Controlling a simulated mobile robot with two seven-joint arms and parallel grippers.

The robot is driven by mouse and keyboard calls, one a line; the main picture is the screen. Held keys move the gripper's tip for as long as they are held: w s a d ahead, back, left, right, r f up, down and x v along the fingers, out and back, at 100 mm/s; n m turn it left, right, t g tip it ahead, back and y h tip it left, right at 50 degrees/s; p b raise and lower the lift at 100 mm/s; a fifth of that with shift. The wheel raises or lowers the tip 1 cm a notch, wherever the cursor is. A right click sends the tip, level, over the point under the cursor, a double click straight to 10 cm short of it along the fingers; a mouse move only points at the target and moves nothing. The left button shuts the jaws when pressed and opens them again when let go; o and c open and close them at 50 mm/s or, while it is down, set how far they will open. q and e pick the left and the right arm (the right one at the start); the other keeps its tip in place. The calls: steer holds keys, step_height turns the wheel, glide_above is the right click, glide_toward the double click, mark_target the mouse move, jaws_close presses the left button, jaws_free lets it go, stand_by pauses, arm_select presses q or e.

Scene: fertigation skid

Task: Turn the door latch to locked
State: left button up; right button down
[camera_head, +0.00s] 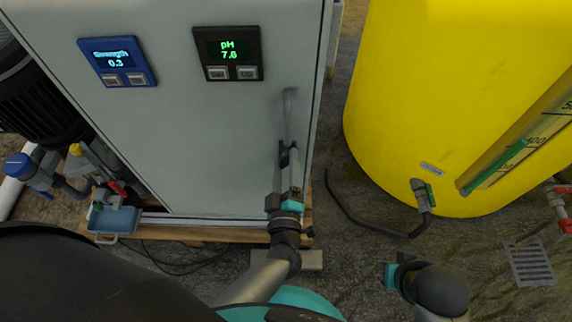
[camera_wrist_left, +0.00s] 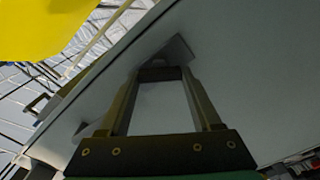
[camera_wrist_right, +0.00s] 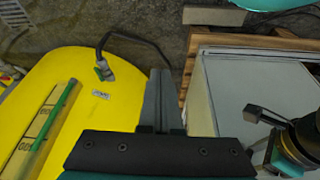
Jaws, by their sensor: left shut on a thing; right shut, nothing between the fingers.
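The door latch (camera_head: 289,108) is a grey lever on the front of the pale grey cabinet door, near its right edge. It points roughly up the door in the head view. My left gripper (camera_head: 288,152) is shut on the latch's lower part, and its fingers hide some of it. In the left wrist view, the left fingers (camera_wrist_left: 160,74) are close to the door face, with a grey piece of the latch (camera_wrist_left: 180,50) just past them. My right gripper (camera_wrist_right: 164,78) is shut and empty, away from the cabinet, over the floor near the yellow tank.
The cabinet door (camera_head: 200,130) carries a blue strength display (camera_head: 117,62) and a black pH display (camera_head: 228,53). A yellow tank (camera_head: 420,90) with a valve and black hose (camera_head: 365,225) stands to the right. Pipes and valves (camera_head: 95,185) are at the left.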

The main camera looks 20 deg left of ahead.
arm_select(q)
steer(key=n, duration=0.2)
steer(key=shift+f+n+b, duration=0.15)
steer(key=shift+n+b, duration=0.15)
steer(key=shift+n, duration=1.2)
steer(key=shift+n+b, duration=0.45)
steer(key=shift+n, duration=0.55)
arm_select(e)
steer(key=shift+s+d+r+t, duration=0.1)
steer(key=shift+r+t, duration=0.2)
steer(key=shift+r, duration=1.5)
arm_select(q)
steer(key=o, duration=1.4)
arm_select(e)
steer(key=shift+s, duration=0.1)
